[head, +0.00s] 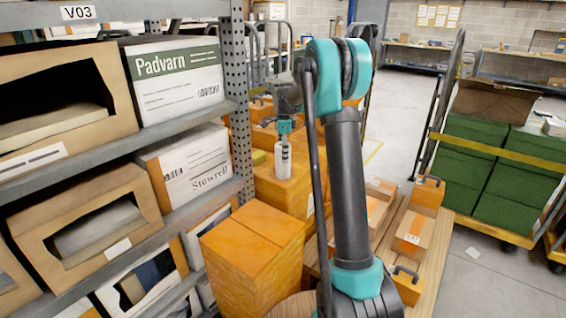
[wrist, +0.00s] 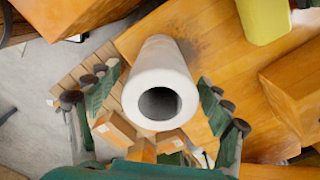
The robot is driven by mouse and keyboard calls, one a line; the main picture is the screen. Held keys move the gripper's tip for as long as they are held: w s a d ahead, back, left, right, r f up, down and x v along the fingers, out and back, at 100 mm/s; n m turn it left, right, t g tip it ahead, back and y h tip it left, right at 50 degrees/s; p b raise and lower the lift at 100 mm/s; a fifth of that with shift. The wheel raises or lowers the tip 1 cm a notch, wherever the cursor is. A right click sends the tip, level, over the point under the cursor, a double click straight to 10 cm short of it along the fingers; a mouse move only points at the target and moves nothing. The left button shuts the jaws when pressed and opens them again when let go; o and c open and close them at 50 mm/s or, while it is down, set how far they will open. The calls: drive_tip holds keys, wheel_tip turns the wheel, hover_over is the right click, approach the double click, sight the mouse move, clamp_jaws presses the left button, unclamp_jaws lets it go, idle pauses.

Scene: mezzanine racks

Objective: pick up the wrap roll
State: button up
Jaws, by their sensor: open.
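The wrap roll (wrist: 160,65) is white with a dark hollow core. In the wrist view its open end faces the camera, between the two fingers of my gripper (wrist: 160,88). The fingers are spread, one on each side, with a visible gap to the roll. In the head view the roll (head: 283,160) stands upright on an orange box (head: 280,190), directly below my gripper (head: 284,130). My gripper is open and points down. Part of the scene behind the roll is hidden by my arm.
A yellow-green object (wrist: 264,20) lies on the box near the roll. A grey rack (head: 241,100) with cartons stands close on the left. A tall orange box (head: 255,260) is in front. Smaller boxes (head: 412,235) sit on a pallet at right. Green crates (head: 480,140) stand farther right.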

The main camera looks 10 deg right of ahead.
drive_tip(key=shift+f, duration=1.1)
drive_tip(key=c, duration=1.7)
drive_tip(key=shift+r, duration=0.1)
wheel_tip(320, 180, up, 20)
drive_tip(key=shift+f, duration=0.1)
drive_tip(key=o, duration=1)
drive_tip(key=c, duration=0.5)
